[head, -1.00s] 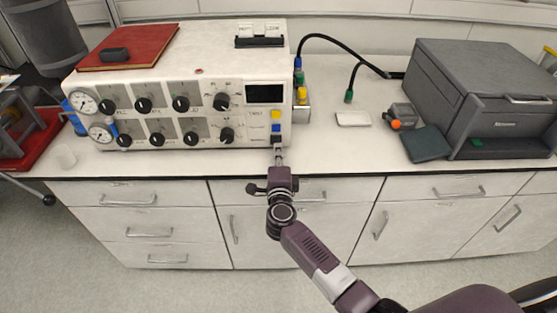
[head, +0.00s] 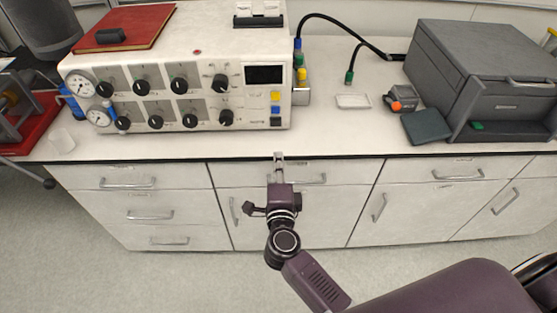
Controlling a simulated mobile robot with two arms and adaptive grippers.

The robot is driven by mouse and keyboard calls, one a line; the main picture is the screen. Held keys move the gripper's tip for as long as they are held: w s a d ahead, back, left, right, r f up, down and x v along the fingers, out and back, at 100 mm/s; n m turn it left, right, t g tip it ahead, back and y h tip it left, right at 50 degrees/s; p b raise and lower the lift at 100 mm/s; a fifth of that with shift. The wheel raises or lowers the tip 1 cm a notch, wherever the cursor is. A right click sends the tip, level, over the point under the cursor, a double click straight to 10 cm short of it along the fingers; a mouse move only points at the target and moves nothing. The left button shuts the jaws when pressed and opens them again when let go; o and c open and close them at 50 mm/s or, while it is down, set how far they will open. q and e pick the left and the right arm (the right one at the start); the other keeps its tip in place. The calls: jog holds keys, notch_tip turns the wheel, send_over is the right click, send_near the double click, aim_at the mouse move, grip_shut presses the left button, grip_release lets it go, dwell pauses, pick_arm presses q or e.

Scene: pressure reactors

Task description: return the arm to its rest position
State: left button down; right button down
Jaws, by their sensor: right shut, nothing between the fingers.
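My right gripper (head: 279,157) is at the lower middle of the head view, in front of the bench's front edge. Its fingers are shut with nothing between them. The purple right arm reaches it from the lower right. The gripper is apart from the white control box (head: 215,68) with its several black knobs, gauges, dark display (head: 265,75) and yellow, blue and black buttons (head: 276,109). My left gripper is not in view.
A grey printer-like machine (head: 480,65) stands at the right of the white bench (head: 340,137). A dark pad (head: 426,126), small white dish (head: 353,101) and black cables lie near it. A red book (head: 125,28) tops the box. Drawers (head: 128,195) line the front.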

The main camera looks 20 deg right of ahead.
jog(key=s+a+f+n+g+y, duration=0.15)
jog(key=s+f+n, duration=0.35)
jog(key=f, duration=0.6)
jog(key=s+a+f+n+g+y, duration=0.15)
jog(key=s+f+n+y, duration=0.35)
jog(key=f, duration=0.6)
jog(key=s+a+f+n+g, duration=0.15)
jog(key=s+f+n, duration=0.35)
jog(key=f, duration=0.5)
jog(key=s+d+f+n+g, duration=0.3)
jog(key=s+f, duration=0.3)
jog(key=s, duration=0.5)
jog(key=s+d+f+n+g+h, duration=0.1)
jog(key=s+d+f+n+g, duration=0.1)
jog(key=s+d+f+g, duration=0.2)
jog(key=s+d+f+n+g+h, duration=0.1)
jog(key=s+d+f+n+g, duration=0.2)
jog(key=s+f, duration=0.6)
jog(key=s+d+g, duration=0.1)
jog(key=s, duration=0.9)
jog(key=shift+f+n, duration=0.3)
jog(key=shift+f, duration=0.1)
jog(key=shift+d, duration=0.1)
